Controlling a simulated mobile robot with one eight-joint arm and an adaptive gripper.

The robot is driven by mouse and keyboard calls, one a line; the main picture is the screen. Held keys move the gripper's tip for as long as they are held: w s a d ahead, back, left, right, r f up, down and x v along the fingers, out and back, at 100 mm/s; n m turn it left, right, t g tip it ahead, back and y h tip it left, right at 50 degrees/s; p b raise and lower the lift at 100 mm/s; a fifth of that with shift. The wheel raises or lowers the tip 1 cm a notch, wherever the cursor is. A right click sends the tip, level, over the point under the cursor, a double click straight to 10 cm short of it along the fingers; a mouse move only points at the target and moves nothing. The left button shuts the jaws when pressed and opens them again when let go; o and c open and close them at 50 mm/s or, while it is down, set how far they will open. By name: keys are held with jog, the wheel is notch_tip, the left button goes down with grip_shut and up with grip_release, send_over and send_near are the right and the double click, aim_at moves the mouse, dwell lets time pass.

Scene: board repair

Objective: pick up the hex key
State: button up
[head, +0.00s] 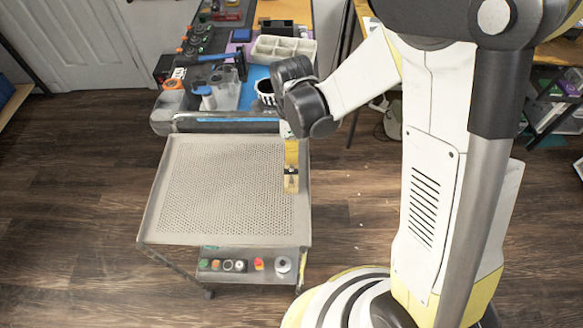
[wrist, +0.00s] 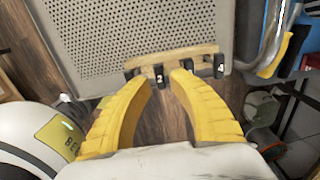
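A light wooden strip (wrist: 172,56) with several black pieces on it, some numbered, lies near the edge of the perforated tray in the wrist view. I cannot clearly tell a hex key from these black pieces. The piece marked 2 (wrist: 158,75) sits just beyond the gap between my fingertips. My gripper (wrist: 162,82) has its yellow fingers apart, with no object clearly held. In the head view my gripper (head: 291,163) points down over the right side of the tray, and its fingers partly hide the spot.
The perforated metal tray (head: 225,190) of a cart is otherwise bare. Behind it stands a cluttered bench with a grey compartment box (head: 284,48), a blue-handled hammer (head: 216,57) and a spray bottle (head: 206,97). Wooden floor is clear to the left.

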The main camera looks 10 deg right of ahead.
aim_at(291, 166)
notch_tip(291, 166, down, 3)
jog(key=shift+r+b, duration=0.1)
jog(key=shift+b, duration=0.3)
grip_shut()
jog(key=shift+r, duration=0.1)
